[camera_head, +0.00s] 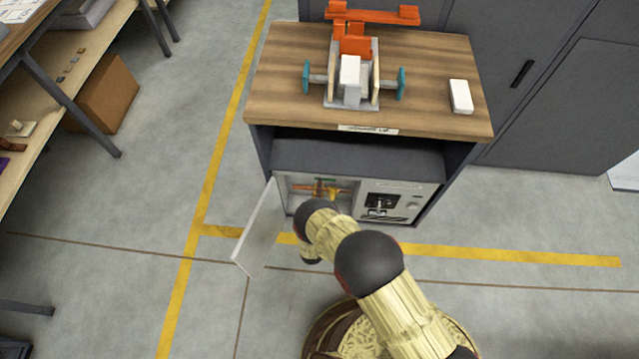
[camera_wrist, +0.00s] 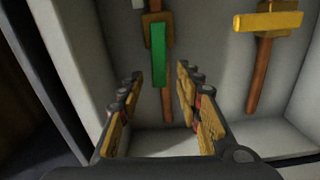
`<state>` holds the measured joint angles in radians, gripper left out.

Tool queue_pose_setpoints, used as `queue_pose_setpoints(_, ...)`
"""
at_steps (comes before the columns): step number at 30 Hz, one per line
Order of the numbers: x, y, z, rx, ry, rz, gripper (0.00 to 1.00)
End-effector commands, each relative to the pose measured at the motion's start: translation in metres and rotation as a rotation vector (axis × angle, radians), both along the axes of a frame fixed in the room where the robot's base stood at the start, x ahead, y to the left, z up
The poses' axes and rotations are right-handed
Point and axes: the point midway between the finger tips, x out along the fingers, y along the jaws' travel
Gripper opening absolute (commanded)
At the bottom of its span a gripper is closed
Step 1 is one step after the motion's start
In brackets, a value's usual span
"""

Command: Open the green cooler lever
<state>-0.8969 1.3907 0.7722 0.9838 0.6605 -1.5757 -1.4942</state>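The green cooler lever (camera_wrist: 159,55) shows in the wrist view, mounted upright on a brass body on a copper pipe inside a white compartment. It lies in line with the pipe in that view. My gripper (camera_wrist: 157,88) is open, its two fingers on either side of the lower part of the green lever's line of sight, with nothing between them. I cannot tell how far the fingertips are from the lever. In the head view the green lever (camera_head: 326,181) is small, inside the cabinet's open compartment, and my arm covers part of the view there.
A yellow lever (camera_wrist: 268,21) lies crosswise on a second copper pipe to the right. The compartment's white door (camera_head: 260,232) stands open at the left. A panel with a black mechanism (camera_head: 381,203) is on the right. The wooden cabinet top (camera_head: 285,85) carries an orange-handled device.

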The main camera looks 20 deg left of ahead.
Motion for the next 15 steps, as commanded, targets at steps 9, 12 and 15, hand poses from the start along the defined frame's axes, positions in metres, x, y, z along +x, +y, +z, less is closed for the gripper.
queue_pose_setpoints(9,-0.064,-0.014,-0.001,-0.004,0.002,0.004,0.35)
queue_pose_setpoints(12,-0.079,-0.018,-0.001,-0.004,0.002,0.003,0.35)
queue_pose_setpoints(15,-0.089,-0.021,-0.001,-0.004,0.002,0.003,0.35)
